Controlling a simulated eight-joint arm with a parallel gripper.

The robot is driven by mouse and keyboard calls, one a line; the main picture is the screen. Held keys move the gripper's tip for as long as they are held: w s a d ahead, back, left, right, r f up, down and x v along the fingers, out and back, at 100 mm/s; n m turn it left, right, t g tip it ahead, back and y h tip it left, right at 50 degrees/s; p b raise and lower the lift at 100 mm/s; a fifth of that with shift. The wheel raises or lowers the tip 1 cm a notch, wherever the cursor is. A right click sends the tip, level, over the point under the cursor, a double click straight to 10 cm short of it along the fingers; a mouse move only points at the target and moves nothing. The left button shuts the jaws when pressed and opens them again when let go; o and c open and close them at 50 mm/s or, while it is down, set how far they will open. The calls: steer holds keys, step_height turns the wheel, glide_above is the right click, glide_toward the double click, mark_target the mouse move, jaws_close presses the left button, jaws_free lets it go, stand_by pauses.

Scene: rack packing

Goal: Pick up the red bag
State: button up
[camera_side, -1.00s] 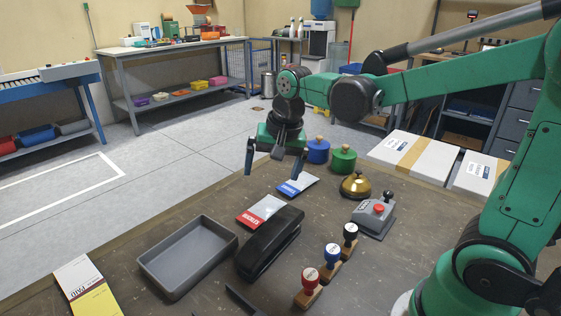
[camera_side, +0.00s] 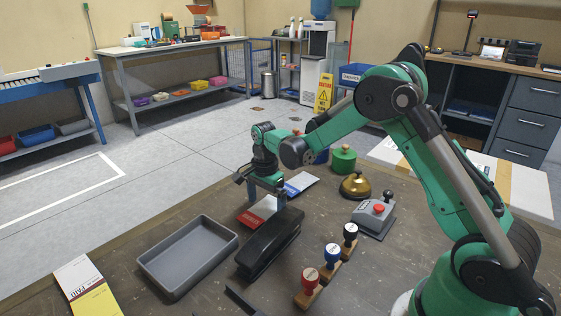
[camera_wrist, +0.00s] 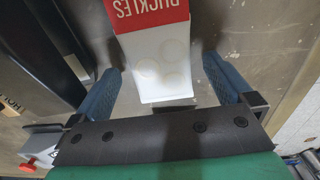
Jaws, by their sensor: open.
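My gripper (camera_side: 266,202) is open over the white end. In the wrist view the blue fingers of my gripper (camera_wrist: 163,66) stand on either side of the white part, with a gap on each side. I cannot tell how high the fingertips are above the table.
The black stapler (camera_side: 268,243) lies close on the right of the bag. The grey tray (camera_side: 157,259) is to the left. A blue-and-white bag (camera_side: 297,184) lies just behind.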

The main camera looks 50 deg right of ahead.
steer(key=shift+f, duration=0.2)
steer(key=c, duration=1.3)
steer(key=shift+o, duration=0.2)
steer(key=shift+r, duration=0.1)
